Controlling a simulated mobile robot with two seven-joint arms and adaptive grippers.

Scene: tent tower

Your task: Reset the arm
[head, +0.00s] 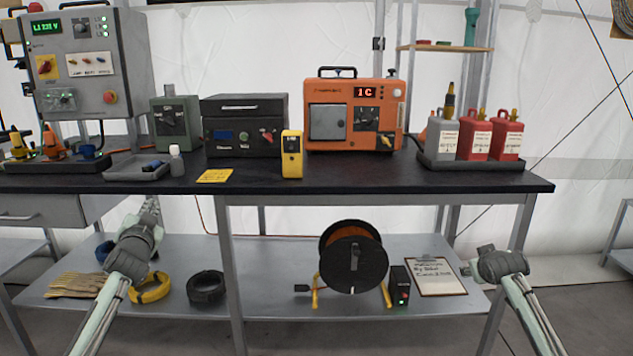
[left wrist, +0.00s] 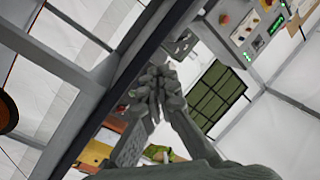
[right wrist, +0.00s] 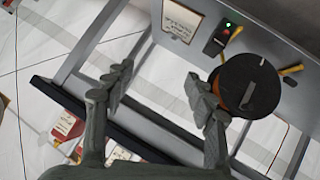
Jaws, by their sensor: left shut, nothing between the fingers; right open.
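My left arm comes in at the lower left of the head view. Its gripper (head: 152,205) is in front of the table's front edge, below the black top, with nothing in it. In the left wrist view the left gripper's fingers (left wrist: 152,98) are closed together and empty. My right arm comes in at the lower right of the head view, its gripper only partly showing beside the table's right leg. In the right wrist view the right gripper (right wrist: 162,100) has its two fingers wide apart with nothing between them. Both grippers are clear of the objects.
The black tabletop (head: 380,183) holds a grey control panel (head: 95,60), an orange unit (head: 352,112), a yellow meter (head: 292,155) and jerrycans (head: 473,135). The lower shelf (head: 262,270) holds a cable reel (head: 353,257), a clipboard (head: 436,276), coils (head: 206,287) and gloves (head: 78,285).

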